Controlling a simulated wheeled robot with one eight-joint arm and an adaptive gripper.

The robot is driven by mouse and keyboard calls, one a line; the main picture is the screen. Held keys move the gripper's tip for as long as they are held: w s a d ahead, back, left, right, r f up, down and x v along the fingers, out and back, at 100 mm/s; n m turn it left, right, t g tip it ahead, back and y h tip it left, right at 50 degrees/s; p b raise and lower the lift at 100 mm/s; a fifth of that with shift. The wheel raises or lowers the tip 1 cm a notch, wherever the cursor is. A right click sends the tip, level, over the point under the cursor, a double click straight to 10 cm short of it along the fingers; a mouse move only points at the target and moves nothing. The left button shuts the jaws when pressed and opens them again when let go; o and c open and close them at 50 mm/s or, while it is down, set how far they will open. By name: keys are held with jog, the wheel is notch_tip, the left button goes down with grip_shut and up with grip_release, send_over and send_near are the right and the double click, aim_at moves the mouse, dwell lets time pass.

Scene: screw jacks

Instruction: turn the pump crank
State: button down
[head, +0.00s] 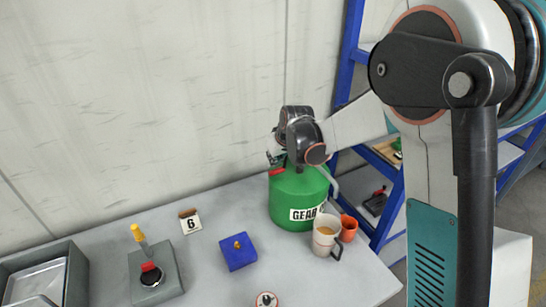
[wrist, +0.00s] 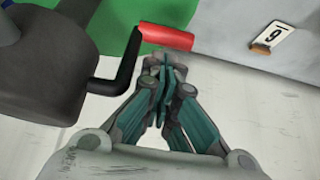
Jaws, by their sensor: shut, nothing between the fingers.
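The pump is a green can (head: 290,205) with a white label reading "GEAR", standing at the back right of the grey table. Its black crank (wrist: 127,67) with a red handle (wrist: 162,38) shows in the wrist view; the red handle also shows in the head view (head: 277,171), at the can's upper left. My gripper (wrist: 164,66) is shut and empty. Its fingertips are just beside the red handle in the wrist view; I cannot tell whether they touch it. In the head view my wrist hides most of the pump top and the gripper.
A cup (head: 325,238) and an orange cup (head: 348,229) stand close to the can's right front. A blue box (head: 238,255), a number card (head: 190,222), a grey switch box (head: 172,275) and a metal tray (head: 38,283) lie leftward. A wall is behind; blue shelving (head: 390,205) stands at right.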

jog(key=shift+f, duration=0.1)
jog(key=g, duration=0.1)
jog(key=g+h, duration=0.1)
jog(key=g, duration=0.1)
jog(key=shift+s+d+f, duration=0.1)
jog(key=shift+s+f, duration=0.2)
jog(key=shift+f, duration=0.1)
jog(key=shift+s+d+f+g+h+b, duration=0.2)
jog(key=shift+s+g+h+b, duration=0.1)
jog(key=shift+s+g+b, duration=0.15)
jog(key=shift+r, duration=0.1)
notch_tip(320, 180, up, 12)
jog(key=s, duration=0.1)
jog(key=shift+s+d, duration=0.4)
dwell(0.4)
